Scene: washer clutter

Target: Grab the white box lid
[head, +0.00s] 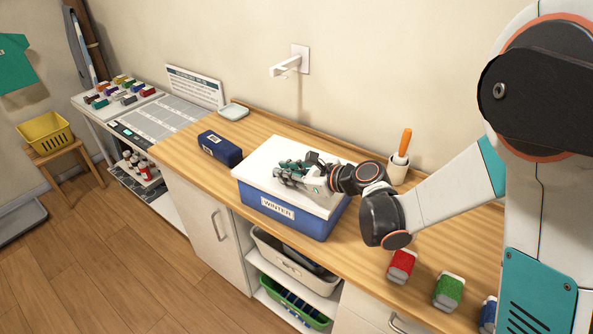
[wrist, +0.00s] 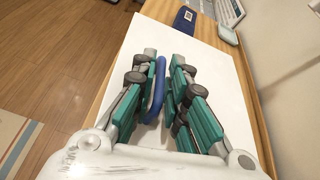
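The white box lid (head: 268,158) lies flat on a blue box labelled WINTER (head: 285,212) on the wooden counter. In the wrist view the lid (wrist: 220,75) fills the middle, with a raised blue handle (wrist: 159,85) on it. My gripper (head: 290,172) is low over the lid. In the wrist view my gripper's (wrist: 164,62) two teal-padded fingers stand on either side of the handle. A gap shows between the handle and the right finger, so the gripper looks open. Whether the left finger touches the handle is unclear. In the head view the gripper hides the handle.
A dark blue case (head: 220,149) lies left of the box. A cup with an orange-handled tool (head: 398,170) stands behind to the right. A red block (head: 402,266) and a green block (head: 449,292) sit near the front right. The wall runs behind the counter (head: 190,152).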

